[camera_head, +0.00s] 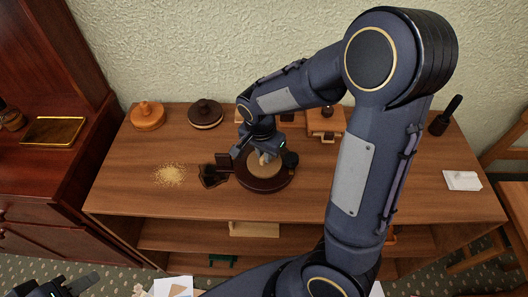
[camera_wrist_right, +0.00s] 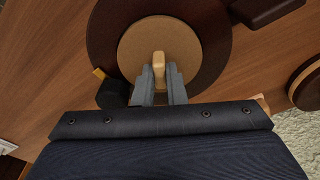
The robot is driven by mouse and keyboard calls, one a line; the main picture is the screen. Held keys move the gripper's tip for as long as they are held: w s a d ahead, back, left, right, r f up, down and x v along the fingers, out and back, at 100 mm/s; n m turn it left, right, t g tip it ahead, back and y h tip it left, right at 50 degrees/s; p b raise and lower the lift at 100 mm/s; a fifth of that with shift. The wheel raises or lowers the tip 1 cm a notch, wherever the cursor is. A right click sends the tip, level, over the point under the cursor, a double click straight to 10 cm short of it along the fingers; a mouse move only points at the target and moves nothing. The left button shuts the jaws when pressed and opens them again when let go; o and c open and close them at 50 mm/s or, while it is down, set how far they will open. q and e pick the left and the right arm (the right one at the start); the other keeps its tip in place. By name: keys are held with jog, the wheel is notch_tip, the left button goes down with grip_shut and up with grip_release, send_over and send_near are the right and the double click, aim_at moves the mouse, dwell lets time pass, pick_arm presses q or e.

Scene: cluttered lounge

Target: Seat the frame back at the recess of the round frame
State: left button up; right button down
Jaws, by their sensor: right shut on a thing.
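The round frame (camera_head: 264,187) is a dark brown ring lying flat on the wooden table; it also shows in the right wrist view (camera_wrist_right: 213,62). The frame back, a tan disc (camera_head: 268,172) with a pale knob, is over the frame's middle, and in the right wrist view (camera_wrist_right: 135,45) dark rim shows around it. I cannot tell whether it rests in the recess or hovers just above it. My right gripper (camera_head: 261,156) is shut on the knob; its fingers show in the right wrist view (camera_wrist_right: 160,74). My left gripper (camera_head: 80,284) is at the bottom left corner, away from the table, partly cut off.
A dark round object (camera_head: 290,159) stands close by the frame on the right. Dark pieces (camera_head: 213,173) and tan crumbs (camera_head: 169,175) lie left of it. Lidded round items (camera_head: 148,116) (camera_head: 205,114) stand at the back. The table's front left is clear.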

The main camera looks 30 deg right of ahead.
aim_at(263, 158)
jog(key=shift+f+b, duration=0.35)
jog(key=shift+f, duration=0.15)
jog(key=c, duration=1.4)
grip_release()
jog(key=r, duration=0.5)
jog(key=a+r, duration=0.1)
jog(key=r, duration=0.1)
jog(key=shift+s+r+p, duration=0.25)
jog(key=shift+r+p, duration=0.15)
jog(key=shift+d, duration=0.1)
jog(key=s+a+r+n+t+y, duration=0.1)
jog(key=s+r+n+t+y, duration=0.1)
jog(key=s+n, duration=0.3)
jog(key=s+a+r+n+t+y, duration=0.2)
jog(key=s+n, duration=0.3)
jog(key=s, duration=0.6)
jog(key=shift+s+r+n+t+y, duration=0.2)
jog(key=shift+r+n+t+y, duration=0.2)
jog(key=shift+t+y, duration=0.1)
